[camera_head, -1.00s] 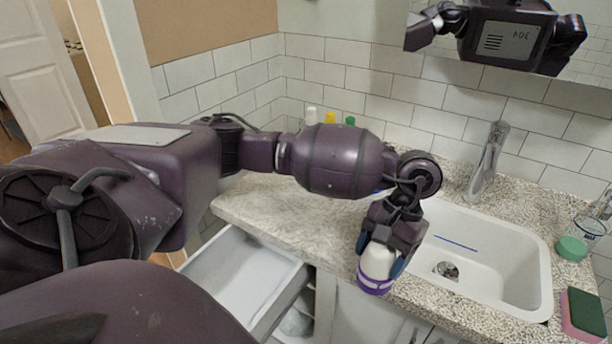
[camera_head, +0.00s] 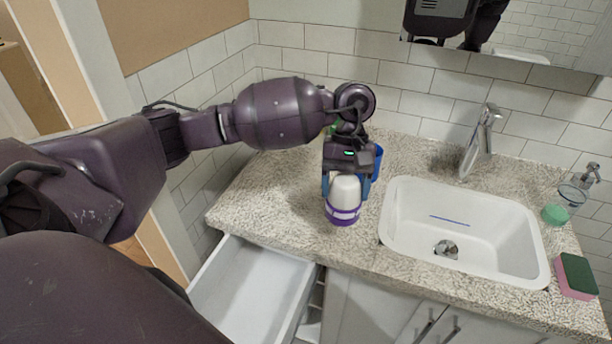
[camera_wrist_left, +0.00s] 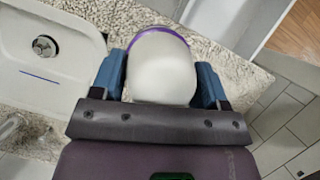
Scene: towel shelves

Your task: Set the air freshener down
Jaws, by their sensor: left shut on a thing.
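The air freshener (camera_head: 344,200) is a white, rounded container with a purple band at its lower end. My left gripper (camera_head: 346,186) is shut on it, with a blue finger on each side. It is upright or nearly so, over the granite counter (camera_head: 270,190) left of the sink. I cannot tell whether its base touches the counter. In the left wrist view the air freshener (camera_wrist_left: 162,68) sits between the blue fingers (camera_wrist_left: 162,80). My right gripper is not in view.
A white sink (camera_head: 400,210) with a faucet (camera_head: 482,140) lies to the right. A blue cup-like thing (camera_head: 377,160) stands behind the gripper. A sponge (camera_head: 577,276), a green round thing (camera_head: 555,214) and a soap dispenser (camera_head: 577,190) are far right. An open drawer (camera_head: 250,290) is below; the left counter is clear.

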